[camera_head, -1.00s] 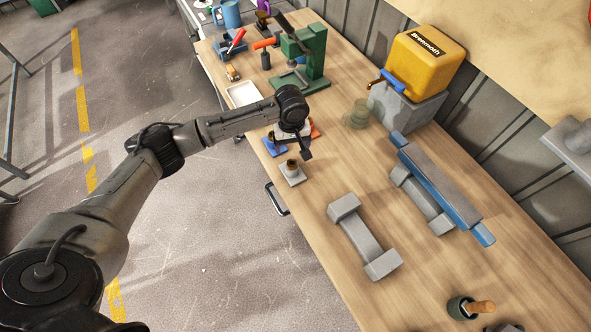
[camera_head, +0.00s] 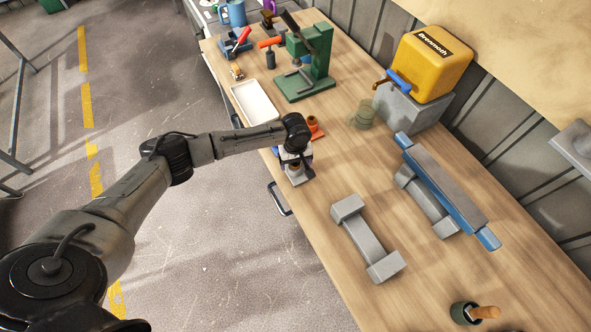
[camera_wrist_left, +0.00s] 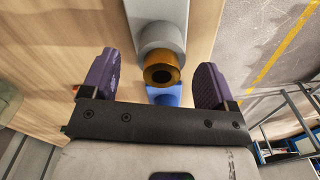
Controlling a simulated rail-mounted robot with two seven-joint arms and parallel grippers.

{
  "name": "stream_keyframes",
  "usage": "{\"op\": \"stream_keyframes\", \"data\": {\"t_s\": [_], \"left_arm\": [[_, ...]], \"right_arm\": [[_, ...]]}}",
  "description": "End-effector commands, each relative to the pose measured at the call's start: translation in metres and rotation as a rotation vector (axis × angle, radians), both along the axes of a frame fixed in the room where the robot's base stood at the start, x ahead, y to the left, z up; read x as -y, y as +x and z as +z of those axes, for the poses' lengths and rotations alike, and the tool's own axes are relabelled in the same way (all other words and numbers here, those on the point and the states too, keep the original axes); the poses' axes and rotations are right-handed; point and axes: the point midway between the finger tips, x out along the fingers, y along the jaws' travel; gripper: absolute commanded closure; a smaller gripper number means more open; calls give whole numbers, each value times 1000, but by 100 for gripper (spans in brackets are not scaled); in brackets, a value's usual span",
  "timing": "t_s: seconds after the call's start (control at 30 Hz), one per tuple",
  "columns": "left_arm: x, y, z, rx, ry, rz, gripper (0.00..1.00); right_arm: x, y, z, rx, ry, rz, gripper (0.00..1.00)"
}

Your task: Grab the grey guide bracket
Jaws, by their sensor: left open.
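The grey guide bracket (camera_head: 298,181), a small grey block with a brass bush, sits near the table's left edge, partly hidden by my left gripper (camera_head: 297,164). In the left wrist view the grey bracket (camera_wrist_left: 160,32) and its brass bush (camera_wrist_left: 163,66) show between the spread fingers of the left gripper (camera_wrist_left: 155,82). The fingers are open, one on each side, with visible gaps to the bush. A blue bracket (camera_wrist_left: 164,97) shows just beyond the bush. My right gripper is not in view.
An orange bracket (camera_head: 316,128) stands just behind my left gripper. A white tray (camera_head: 254,102) and a green press (camera_head: 311,65) are farther back. Grey supports (camera_head: 366,240) and a blue-grey bar (camera_head: 440,187) lie to the right. A yellow jerry can (camera_head: 428,65) stands on a grey block.

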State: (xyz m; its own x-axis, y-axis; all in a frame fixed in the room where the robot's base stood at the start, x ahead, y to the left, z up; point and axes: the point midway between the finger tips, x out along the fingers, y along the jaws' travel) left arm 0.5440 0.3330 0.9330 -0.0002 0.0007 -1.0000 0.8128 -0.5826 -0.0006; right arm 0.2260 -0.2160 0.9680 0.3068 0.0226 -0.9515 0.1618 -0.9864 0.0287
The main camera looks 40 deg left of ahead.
Motion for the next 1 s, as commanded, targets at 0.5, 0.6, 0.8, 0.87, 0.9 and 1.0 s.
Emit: {"op": "stream_keyframes", "data": {"t_s": [0.5,0.6,0.8,0.87,0.9,1.0], "left_arm": [[0,-2,-35,0,0,0,19],[0,-2,-35,0,0,0,20],[1,-2,-35,0,0,0,40],[0,-2,-35,0,0,0,45],[0,-2,-35,0,0,0,49],[0,-2,-35,0,0,0,59]], "right_arm": [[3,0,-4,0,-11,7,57],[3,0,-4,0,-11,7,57],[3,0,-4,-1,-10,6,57],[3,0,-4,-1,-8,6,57],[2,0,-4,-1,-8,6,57],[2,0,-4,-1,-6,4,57]]}}
